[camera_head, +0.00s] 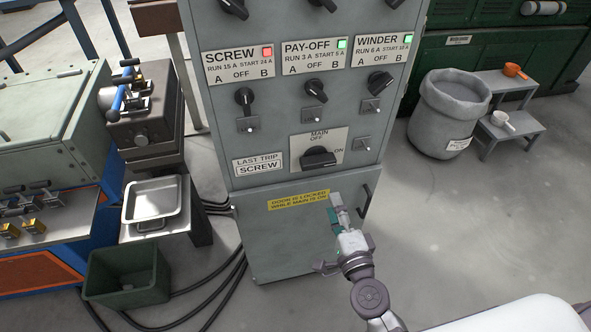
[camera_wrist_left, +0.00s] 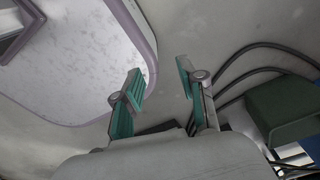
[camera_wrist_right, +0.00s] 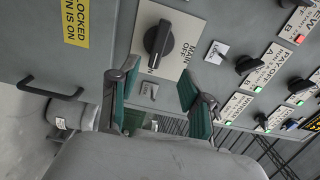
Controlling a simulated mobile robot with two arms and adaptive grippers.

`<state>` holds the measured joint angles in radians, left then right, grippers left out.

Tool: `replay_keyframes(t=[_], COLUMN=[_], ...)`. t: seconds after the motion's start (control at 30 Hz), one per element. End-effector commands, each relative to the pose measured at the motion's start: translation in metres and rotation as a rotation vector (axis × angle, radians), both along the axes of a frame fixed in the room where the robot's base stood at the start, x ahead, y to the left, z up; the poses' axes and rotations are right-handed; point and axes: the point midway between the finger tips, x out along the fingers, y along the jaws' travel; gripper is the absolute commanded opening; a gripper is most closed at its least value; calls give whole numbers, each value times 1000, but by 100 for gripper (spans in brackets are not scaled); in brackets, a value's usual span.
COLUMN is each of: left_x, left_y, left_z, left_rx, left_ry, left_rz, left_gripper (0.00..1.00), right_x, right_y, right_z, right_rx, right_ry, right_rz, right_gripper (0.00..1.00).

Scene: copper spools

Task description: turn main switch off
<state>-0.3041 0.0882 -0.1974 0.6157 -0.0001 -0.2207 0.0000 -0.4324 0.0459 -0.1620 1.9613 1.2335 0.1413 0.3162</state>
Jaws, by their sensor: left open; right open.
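The main switch (camera_head: 319,157) is a black knob on a pale plate (camera_head: 336,138) marked MAIN, OFF at the top and ON at the right. Its bar lies across, in line with the ON mark. My right gripper (camera_head: 338,206) is open and empty, below the switch, in front of the lower door. In the right wrist view the main switch (camera_wrist_right: 158,40) appears ahead of and between the open fingers (camera_wrist_right: 157,85), apart from them. My left gripper (camera_wrist_left: 160,76) is open and empty in the left wrist view; it is not in the head view.
SCREW shows a red light (camera_head: 267,51); PAY-OFF (camera_head: 341,44) and WINDER (camera_head: 407,40) show green. Selector knobs sit above the main switch. The lower door has a yellow label (camera_head: 298,200) and black handle (camera_head: 368,198). A grey bin (camera_head: 448,135) stands right; floor between is clear.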

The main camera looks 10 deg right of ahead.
Motion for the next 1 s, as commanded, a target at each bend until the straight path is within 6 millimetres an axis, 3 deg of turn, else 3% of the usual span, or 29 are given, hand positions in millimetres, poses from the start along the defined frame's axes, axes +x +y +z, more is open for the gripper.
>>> replay_keyframes(t=[0.27,0.6,0.8,1.0], left_x=[9,8,7,7], left_y=[-19,-7,-5,-5], left_z=[13,19,18,18], left_rx=[-25,-10,-7,-6], left_ry=[-15,-12,-11,-10], left_rz=[-3,-1,1,1], left_gripper=[41,41,41,41], right_x=[44,112,132,136], right_y=[2,4,5,5], right_z=[4,2,1,0], right_rx=[1,-3,-2,-2], right_ry=[-4,-2,0,0], right_rz=[1,1,2,2], right_gripper=[48,48,48,48])
